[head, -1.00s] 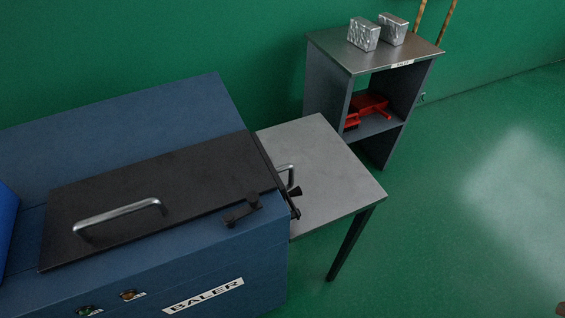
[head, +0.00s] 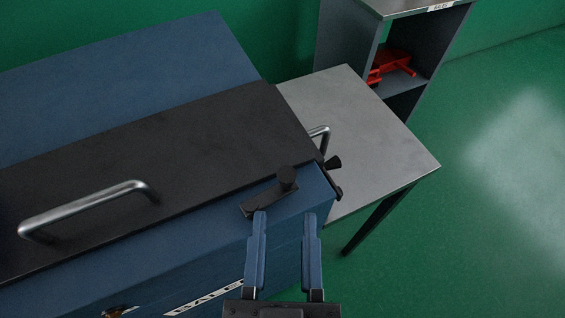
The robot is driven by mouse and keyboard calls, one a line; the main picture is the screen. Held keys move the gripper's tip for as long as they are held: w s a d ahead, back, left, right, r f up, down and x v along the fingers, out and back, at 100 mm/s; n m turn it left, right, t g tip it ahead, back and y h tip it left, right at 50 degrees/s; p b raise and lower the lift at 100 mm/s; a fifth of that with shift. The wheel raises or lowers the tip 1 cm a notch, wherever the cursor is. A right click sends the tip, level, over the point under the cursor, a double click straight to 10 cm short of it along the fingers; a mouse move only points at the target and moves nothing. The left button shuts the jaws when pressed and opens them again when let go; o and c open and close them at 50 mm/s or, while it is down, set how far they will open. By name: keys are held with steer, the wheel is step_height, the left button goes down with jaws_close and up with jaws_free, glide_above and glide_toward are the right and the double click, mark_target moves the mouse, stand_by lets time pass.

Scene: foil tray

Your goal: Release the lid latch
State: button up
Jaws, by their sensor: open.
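The black lid (head: 150,165) lies flat on top of the blue baler (head: 150,70), with a silver bar handle (head: 85,205) on it. The lid latch (head: 268,196), a black lever with an upright round knob, sits at the lid's front right corner. The lever points to the lower left, and its end overlaps the front rim beside the lid. My gripper (head: 284,216) is at the lower middle, in front of the latch. Its two blue fingers are apart with nothing between them. The left fingertip looks close to the lever; I cannot tell whether they touch.
A grey side table (head: 360,130) stands right of the baler. A grey shelf (head: 433,50) with red tools (head: 393,66) stands behind. Green floor at right is clear.

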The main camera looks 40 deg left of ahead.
mark_target(287, 182)
steer(key=shift+p+x, duration=0.65)
steer(key=shift+x, duration=3.2)
jaws_close()
